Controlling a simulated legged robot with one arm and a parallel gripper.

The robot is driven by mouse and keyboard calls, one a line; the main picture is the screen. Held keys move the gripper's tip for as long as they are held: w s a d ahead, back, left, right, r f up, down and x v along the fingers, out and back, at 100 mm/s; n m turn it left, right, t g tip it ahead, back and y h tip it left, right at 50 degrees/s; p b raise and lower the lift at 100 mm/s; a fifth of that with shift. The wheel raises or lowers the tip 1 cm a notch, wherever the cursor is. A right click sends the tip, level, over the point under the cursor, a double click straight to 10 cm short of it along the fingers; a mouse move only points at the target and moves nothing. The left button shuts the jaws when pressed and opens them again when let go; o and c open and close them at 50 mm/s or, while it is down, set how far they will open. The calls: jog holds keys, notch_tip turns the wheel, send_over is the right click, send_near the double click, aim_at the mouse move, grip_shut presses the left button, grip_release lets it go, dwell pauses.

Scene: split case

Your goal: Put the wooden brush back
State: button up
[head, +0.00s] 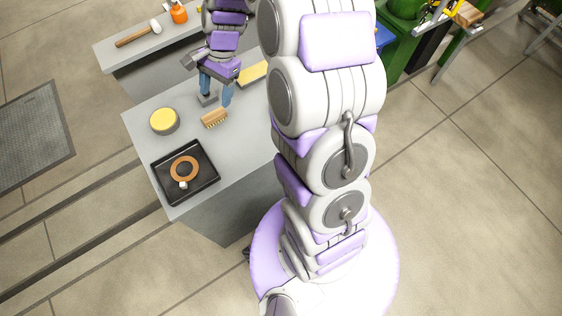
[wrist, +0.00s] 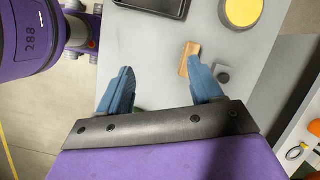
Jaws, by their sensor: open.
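The wooden brush (head: 214,118) lies on the grey counter, with a tan wooden back and pale bristles along one side. In the wrist view the brush (wrist: 188,58) is just beyond the tip of the right finger, partly overlapped by it. I cannot tell whether they touch. My gripper (head: 215,94) points down over the counter, close behind the brush. Its blue fingers are wide apart with nothing between them, as the wrist view of my gripper (wrist: 160,84) also shows. A small grey block (wrist: 222,73) sits beside the right finger.
A round, yellow-topped tub (head: 164,122) stands left of the brush. A flat yellow piece (head: 253,73) lies right of my gripper. A mallet (head: 138,34) lies on a farther counter.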

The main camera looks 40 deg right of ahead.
jog(key=s+r+n+h, duration=0.2)
jog(key=s+r+n, duration=0.2)
jog(key=s, duration=1.2)
jog(key=s+r+n+g+h, duration=0.1)
jog(key=s+r+n+h, duration=0.1)
jog(key=s+r+n, duration=0.3)
jog(key=shift+s+d+n, duration=0.25)
jog(key=shift+s+n, duration=1.85)
jog(key=shift+s, duration=3.3)
jog(key=shift+d, duration=0.15)
